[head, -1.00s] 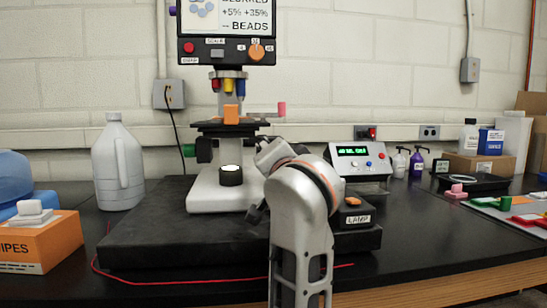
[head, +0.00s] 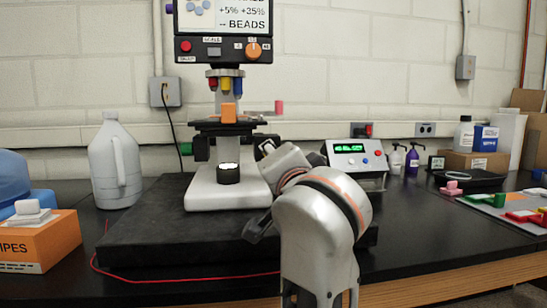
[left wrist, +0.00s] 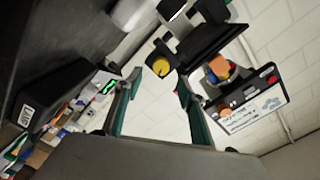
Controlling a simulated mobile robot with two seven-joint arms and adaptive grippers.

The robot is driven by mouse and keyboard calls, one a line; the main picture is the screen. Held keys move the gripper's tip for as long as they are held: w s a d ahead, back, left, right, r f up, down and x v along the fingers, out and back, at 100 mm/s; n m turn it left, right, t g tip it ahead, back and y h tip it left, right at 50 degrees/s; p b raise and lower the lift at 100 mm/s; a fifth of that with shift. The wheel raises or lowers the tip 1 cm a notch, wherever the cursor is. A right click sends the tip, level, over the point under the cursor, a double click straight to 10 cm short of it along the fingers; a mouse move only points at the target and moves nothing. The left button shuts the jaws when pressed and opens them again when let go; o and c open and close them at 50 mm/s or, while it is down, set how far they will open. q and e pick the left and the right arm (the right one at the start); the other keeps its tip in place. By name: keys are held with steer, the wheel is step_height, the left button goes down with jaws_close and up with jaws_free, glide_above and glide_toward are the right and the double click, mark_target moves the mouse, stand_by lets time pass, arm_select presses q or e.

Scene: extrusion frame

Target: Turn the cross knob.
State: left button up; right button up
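A knob with a yellow face (left wrist: 161,67) shows in the left wrist view, on the side of the dark microscope; it looks round, and I cannot make out a cross shape. My left gripper (left wrist: 159,80) is open, its two green fingers apart on either side of the knob in that view. The fingers look short of the knob, with nothing held. In the head view the microscope (head: 225,190) stands on a black slab, and my left arm's wrist covers its right side, hiding the knob and most of the gripper. My right gripper is not in view.
A lamp box (left wrist: 55,95) lies near my left gripper. A control box with a green display (head: 350,155) stands right of the microscope. A white jug (head: 116,165) and orange wipes box (head: 40,242) are on the left. A red cord (head: 180,279) crosses the front.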

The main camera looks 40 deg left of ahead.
arm_select(q)
step_height(320, 180, up, 7)
steer(key=s+m+p, duration=0.2)
steer(key=m+p, duration=0.8)
steer(key=m, duration=0.4)
step_height(320, 180, down, 6)
steer(key=w+m+p, duration=0.1)
steer(key=m+p, duration=0.4)
steer(key=m, duration=0.6)
steer(key=x, duration=0.7)
steer(key=shift+w+f, duration=0.35)
steer(key=shift+w, duration=0.15)
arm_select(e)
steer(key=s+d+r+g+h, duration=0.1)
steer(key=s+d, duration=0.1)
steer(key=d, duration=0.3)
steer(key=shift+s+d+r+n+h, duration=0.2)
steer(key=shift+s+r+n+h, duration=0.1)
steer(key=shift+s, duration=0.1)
arm_select(q)
steer(key=c, duration=1.1)
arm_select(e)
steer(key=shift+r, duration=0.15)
